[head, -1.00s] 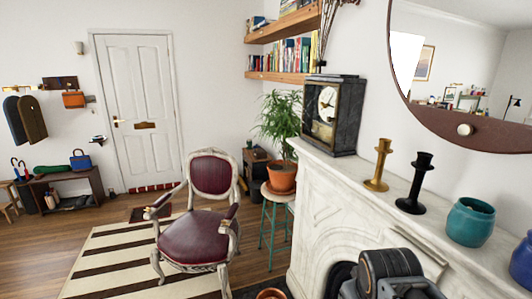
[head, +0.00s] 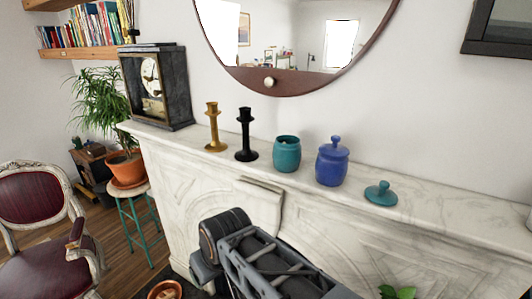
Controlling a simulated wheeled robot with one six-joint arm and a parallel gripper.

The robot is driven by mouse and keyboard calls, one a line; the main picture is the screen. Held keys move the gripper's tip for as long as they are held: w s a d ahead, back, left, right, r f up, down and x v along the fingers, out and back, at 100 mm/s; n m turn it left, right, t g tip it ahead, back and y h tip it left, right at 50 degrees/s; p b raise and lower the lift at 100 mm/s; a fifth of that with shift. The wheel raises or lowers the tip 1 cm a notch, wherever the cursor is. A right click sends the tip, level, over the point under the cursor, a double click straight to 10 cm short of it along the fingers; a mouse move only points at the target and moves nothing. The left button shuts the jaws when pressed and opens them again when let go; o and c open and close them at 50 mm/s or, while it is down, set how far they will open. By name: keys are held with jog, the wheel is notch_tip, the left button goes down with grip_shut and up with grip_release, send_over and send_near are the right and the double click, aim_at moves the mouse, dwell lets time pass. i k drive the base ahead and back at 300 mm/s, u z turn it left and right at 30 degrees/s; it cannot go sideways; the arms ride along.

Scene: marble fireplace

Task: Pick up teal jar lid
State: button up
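The teal jar lid (head: 380,193) lies on the white marble mantel, knob up, to the right of the blue jar. The open teal jar (head: 286,154) stands without a lid to the left of the blue jar (head: 332,162), which has its own blue lid on. Part of my dark grey arm shows at the bottom centre, in front of the fireplace and below the mantel top. My gripper's fingers are not in view.
A gold candlestick (head: 213,128), a black candlestick (head: 246,136) and a dark clock (head: 156,86) stand on the mantel (head: 455,225) to the left. A round mirror (head: 290,78) hangs above. The mantel around the lid is clear. A potted plant (head: 126,165) and a chair (head: 40,195) are at the left.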

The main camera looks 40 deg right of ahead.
aim_at(381, 195)
jog(key=z, duration=1.3)
